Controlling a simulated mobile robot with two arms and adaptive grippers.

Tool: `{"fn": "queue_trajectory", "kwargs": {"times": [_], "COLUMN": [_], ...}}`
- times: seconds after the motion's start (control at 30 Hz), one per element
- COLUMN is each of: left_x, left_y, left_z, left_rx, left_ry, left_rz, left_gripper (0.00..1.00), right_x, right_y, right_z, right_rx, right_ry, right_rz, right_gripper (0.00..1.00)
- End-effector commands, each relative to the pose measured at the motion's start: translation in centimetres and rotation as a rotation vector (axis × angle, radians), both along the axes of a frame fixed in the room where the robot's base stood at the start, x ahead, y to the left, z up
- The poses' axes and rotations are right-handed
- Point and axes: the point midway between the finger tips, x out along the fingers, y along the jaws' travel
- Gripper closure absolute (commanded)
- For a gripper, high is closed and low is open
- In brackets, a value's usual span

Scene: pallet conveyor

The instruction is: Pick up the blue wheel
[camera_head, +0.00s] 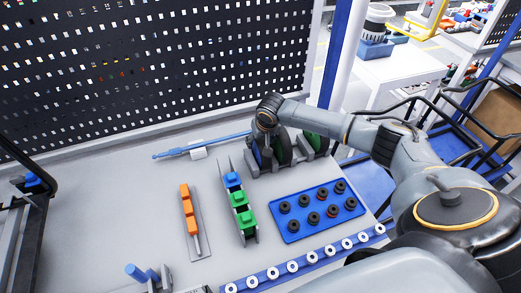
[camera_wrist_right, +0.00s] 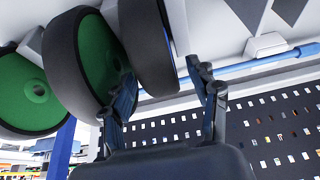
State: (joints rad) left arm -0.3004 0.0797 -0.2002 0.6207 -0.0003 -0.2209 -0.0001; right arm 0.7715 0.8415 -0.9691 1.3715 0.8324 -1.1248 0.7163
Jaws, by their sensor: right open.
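Several thick dark-tyred wheels stand upright in a rack at the back of the table. Two show green hubs in the right wrist view, one green-hubbed wheel (camera_wrist_right: 97,60) close to the gripper. Beside it is a dark wheel (camera_wrist_right: 148,45) with a thin blue edge on its far face, seemingly the blue wheel; its hub is mostly hidden. My right gripper (camera_wrist_right: 162,74) is open, its fingers spread on either side of this wheel's lower edge. I cannot tell whether they touch it. In the head view my right arm reaches over the rack and partly hides the wheels. My left gripper is not in view.
A blue tray (camera_head: 321,228) of dark round parts lies in front of the rack. A holder with green and blue blocks (camera_head: 242,212) and orange blocks (camera_head: 187,206) stand to its left. A blue rod (camera_head: 185,151) lies behind, before a perforated panel (camera_head: 150,65).

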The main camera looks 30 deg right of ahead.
Motion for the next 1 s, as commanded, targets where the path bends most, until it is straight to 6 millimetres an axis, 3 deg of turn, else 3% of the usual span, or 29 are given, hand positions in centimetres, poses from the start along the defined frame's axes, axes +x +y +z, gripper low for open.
{"fn": "queue_trajectory", "kwargs": {"times": [0.27, 0.57, 1.0], "left_x": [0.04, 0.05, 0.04], "left_y": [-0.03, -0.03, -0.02], "left_z": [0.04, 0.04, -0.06], "left_rx": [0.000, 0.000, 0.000], "left_ry": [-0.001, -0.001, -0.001], "left_rz": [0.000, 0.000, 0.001], "left_gripper": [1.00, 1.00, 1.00], "right_x": [0.18, 0.17, 0.30], "right_y": [-0.02, -0.03, -0.06], "right_z": [-0.33, -0.31, -0.05], "right_rx": [0.000, 0.000, 0.000], "right_ry": [-0.002, -0.002, -0.006], "right_rz": [0.000, 0.000, -0.001], "right_gripper": [0.40, 0.99, 1.00]}}
